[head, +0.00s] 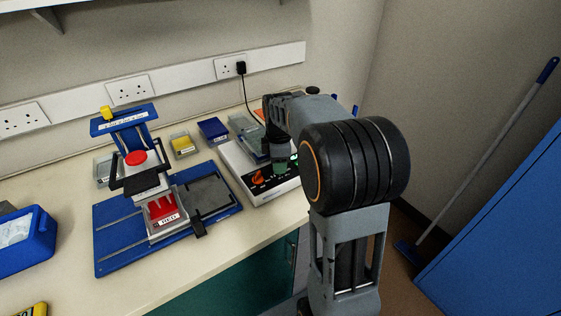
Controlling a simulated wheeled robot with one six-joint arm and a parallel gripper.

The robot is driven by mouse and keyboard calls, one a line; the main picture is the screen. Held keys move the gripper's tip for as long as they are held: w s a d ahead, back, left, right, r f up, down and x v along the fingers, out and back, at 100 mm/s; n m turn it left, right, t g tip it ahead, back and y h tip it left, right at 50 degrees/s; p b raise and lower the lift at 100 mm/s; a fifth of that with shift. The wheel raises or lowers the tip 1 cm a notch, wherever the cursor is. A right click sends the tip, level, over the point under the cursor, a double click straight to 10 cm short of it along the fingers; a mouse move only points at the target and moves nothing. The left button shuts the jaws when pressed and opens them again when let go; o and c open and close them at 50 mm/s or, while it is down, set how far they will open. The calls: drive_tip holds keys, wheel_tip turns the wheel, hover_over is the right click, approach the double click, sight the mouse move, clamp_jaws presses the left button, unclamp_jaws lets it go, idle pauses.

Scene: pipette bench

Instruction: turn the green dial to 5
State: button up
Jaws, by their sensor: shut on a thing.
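A white control box (270,194) sits on the bench, in front of my forearm and wrist. An orange dial (258,176) stands on its black top panel. The green dial (281,169) shows only as a bit of green at my gripper. My gripper (280,166) points down over the right part of the panel and is shut on the green dial. The fingers and most of the dial are hidden by my wrist, and the dial's scale and setting cannot be read from here.
Yellow (183,145) and blue (213,130) small boxes lie behind. A blue bin (22,250) is at far left.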

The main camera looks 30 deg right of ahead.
drive_tip(key=m+p, duration=0.1)
drive_tip(key=m, duration=0.4)
drive_tip(key=shift+r, duration=0.1)
drive_tip(key=shift+w+m+p, duration=0.1)
drive_tip(key=shift+m+p, duration=0.5)
drive_tip(key=shift+m, duration=1.6)
drive_tip(key=o, duration=0.9)
drive_tip(key=shift+o, duration=0.2)
wheel_tip(320, 180, up, 14)
drive_tip(key=shift+p, duration=0.3)
